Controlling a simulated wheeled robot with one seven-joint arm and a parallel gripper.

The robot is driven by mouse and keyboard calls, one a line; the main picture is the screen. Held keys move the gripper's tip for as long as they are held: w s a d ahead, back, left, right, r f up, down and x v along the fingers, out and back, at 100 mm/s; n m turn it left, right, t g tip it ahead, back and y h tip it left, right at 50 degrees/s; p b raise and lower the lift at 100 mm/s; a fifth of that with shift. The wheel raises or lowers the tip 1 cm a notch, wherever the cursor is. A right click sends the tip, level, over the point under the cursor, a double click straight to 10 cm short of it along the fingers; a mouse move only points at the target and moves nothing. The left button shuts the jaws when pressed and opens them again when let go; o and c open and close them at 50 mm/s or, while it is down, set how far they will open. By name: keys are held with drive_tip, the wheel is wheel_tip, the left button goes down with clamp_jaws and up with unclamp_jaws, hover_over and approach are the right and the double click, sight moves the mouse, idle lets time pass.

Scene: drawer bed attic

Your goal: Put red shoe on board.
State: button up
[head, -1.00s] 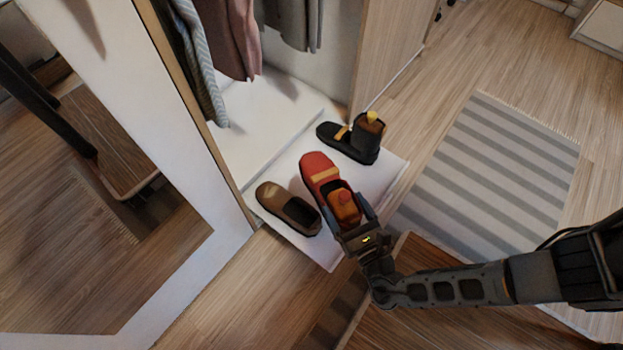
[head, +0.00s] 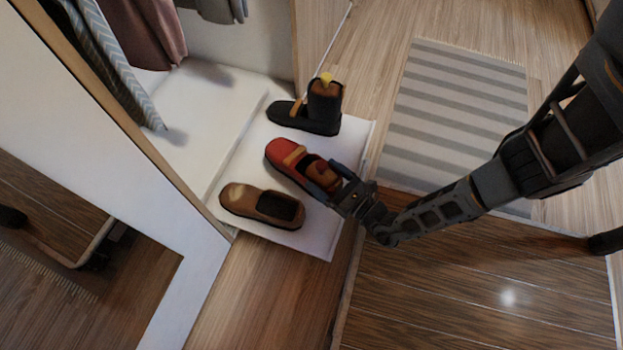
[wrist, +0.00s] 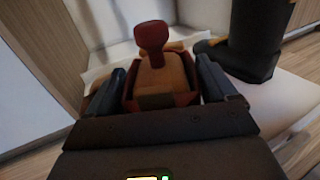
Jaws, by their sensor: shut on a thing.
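The red shoe (head: 281,155), with an orange-brown inside and strap, is over the white board (head: 318,242), between the other two shoes. I cannot tell whether its sole touches the board. My gripper (head: 328,180) is shut on the heel end of the red shoe, with its toe pointing up-left. In the wrist view, my gripper's fingers (wrist: 163,82) sit on both sides of the red shoe's heel (wrist: 152,98), and a dark red knob stands up from it. The fingers hide part of the shoe's sides.
A brown shoe (head: 238,199) lies on the board in front of the red one. A black boot (head: 318,118) stands behind it. Clothes (head: 140,35) hang above the white wardrobe floor (head: 200,105). A striped rug (head: 450,110) and dark wooden planks (head: 470,290) lie to the right.

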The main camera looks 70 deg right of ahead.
drive_tip(key=w+f, duration=0.1)
drive_tip(key=w+d+f+b, duration=0.2)
drive_tip(key=w, duration=0.1)
drive_tip(key=shift+d, duration=0.25)
wheel_tip(320, 180, down, 4)
drive_tip(key=b, duration=0.2)
drive_tip(key=shift+b, duration=0.3)
drive_tip(key=o, duration=1)
drive_tip(key=shift+r, duration=0.1)
drive_tip(key=shift+o, duration=0.2)
drive_tip(key=p+v, duration=0.2)
drive_tip(key=v, duration=1)
